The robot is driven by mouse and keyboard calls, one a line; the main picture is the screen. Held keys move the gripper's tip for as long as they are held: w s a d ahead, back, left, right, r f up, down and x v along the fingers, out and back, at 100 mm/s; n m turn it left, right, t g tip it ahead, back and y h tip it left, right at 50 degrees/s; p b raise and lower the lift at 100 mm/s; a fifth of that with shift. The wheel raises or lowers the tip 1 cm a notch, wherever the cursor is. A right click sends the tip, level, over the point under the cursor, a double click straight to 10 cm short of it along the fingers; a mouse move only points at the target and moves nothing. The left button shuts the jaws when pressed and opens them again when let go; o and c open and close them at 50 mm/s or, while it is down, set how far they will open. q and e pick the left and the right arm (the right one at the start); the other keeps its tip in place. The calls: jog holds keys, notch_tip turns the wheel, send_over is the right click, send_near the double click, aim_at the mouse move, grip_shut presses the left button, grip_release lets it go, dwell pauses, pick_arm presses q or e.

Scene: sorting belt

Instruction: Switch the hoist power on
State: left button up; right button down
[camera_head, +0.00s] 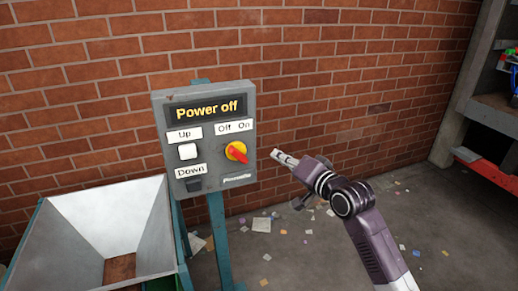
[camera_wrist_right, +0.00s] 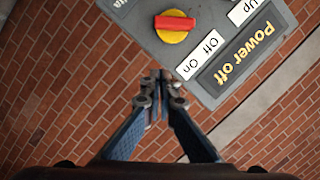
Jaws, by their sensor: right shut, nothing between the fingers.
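The grey control box (camera_head: 205,140) stands on a teal post in the head view. Its display (camera_head: 207,108) reads "Power off". The red and yellow rotary knob (camera_head: 237,152) sits under the "Off On" label; it also shows in the right wrist view (camera_wrist_right: 174,26). A white button (camera_head: 187,152) is by "Up" and a dark button (camera_head: 194,184) by "Down". My right gripper (camera_head: 278,157) is shut and empty, to the right of the knob and apart from it. In the right wrist view its closed fingertips (camera_wrist_right: 160,76) are below the knob. My left gripper is not in view.
A metal hopper (camera_head: 62,225) stands at the lower left, beside the box's post. A brick wall (camera_head: 330,70) is behind. Paper scraps (camera_head: 261,225) litter the floor. A shelf unit with a red edge (camera_head: 490,172) is at the far right.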

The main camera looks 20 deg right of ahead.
aim_at(245, 152)
jog(key=p+x, duration=0.2)
jog(key=x, duration=0.8)
jog(key=shift+a+r+p, duration=0.15)
jog(key=shift+r+p, duration=0.05)
jog(key=shift+p, duration=0.2)
jog(key=shift+a+f+p, duration=0.7)
jog(key=shift+a+f, duration=0.15)
jog(key=shift+a, duration=0.15)
jog(key=shift+s+a+f, duration=0.15)
jog(key=shift+a+f, duration=0.35)
jog(key=shift+a, duration=0.1)
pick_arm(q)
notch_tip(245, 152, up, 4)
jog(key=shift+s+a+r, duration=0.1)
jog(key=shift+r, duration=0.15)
pick_arm(e)
jog(key=shift+f, duration=0.1)
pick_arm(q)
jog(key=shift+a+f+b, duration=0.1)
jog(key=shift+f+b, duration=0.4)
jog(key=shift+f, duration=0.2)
pick_arm(e)
jog(key=shift+f+m, duration=0.25)
jog(key=shift+m, duration=0.45)
